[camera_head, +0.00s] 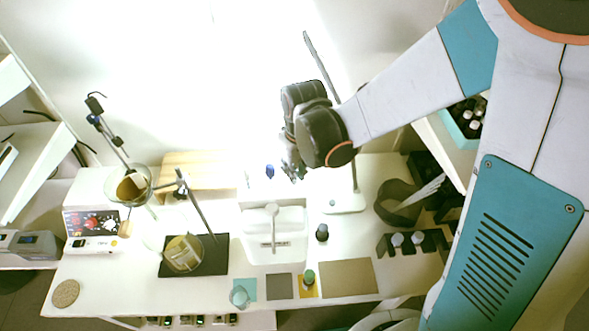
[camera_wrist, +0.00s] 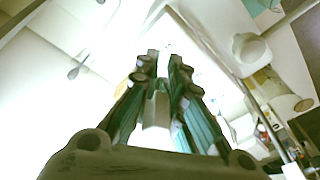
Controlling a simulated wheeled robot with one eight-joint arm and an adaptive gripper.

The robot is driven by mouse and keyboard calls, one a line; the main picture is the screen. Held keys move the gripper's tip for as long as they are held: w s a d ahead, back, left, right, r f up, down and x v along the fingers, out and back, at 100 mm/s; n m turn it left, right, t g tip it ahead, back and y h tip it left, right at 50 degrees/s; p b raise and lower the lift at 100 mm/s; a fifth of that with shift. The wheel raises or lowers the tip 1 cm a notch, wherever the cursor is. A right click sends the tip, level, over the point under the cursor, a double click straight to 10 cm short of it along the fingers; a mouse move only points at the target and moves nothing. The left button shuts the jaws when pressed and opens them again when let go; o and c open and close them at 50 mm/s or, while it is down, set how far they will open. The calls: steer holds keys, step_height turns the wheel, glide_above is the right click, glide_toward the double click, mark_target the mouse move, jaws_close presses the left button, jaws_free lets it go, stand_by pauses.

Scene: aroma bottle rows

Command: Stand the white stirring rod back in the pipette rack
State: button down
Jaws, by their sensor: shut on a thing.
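My gripper (camera_head: 291,170) is raised over the back of the bench, above and behind the sink, pointing down. In the wrist view its two fingers (camera_wrist: 165,75) are close together around a pale, narrow piece (camera_wrist: 157,108). This looks like the white stirring rod, but its full length is not visible. In the head view the rod cannot be made out against the bright wall. I cannot clearly identify the pipette rack; a dark holder (camera_head: 385,246) with white-topped bottles stands at the right of the bench.
The sink (camera_head: 245,255) is mid-bench. A dark curved container (camera_head: 393,207) with pale contents stands right. Left are a heating device (camera_head: 92,222), a flask on a clamp stand (camera_head: 184,254) and a black plate (camera_head: 218,262). Coloured mats (camera_head: 345,276) and small bottles line the front.

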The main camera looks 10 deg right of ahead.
mark_target(296, 164)
steer(key=shift+f+b, duration=0.85)
steer(key=shift+f, duration=0.15)
steer(key=c, duration=1.5)
jaws_free()
steer(key=shift+r, duration=0.15)
steer(key=shift+s+d+r+p, duration=0.1)
steer(key=shift+s+r+p, duration=0.05)
steer(key=shift+r+p, duration=0.9)
steer(key=shift+s+d+r+p, duration=0.15)
steer(key=shift+r+p, duration=0.55)
steer(key=shift+r, duration=0.65)
steer(key=shift+a, duration=0.1)
steer(key=shift+r+p, duration=1.75)
steer(key=shift+r, duration=0.75)
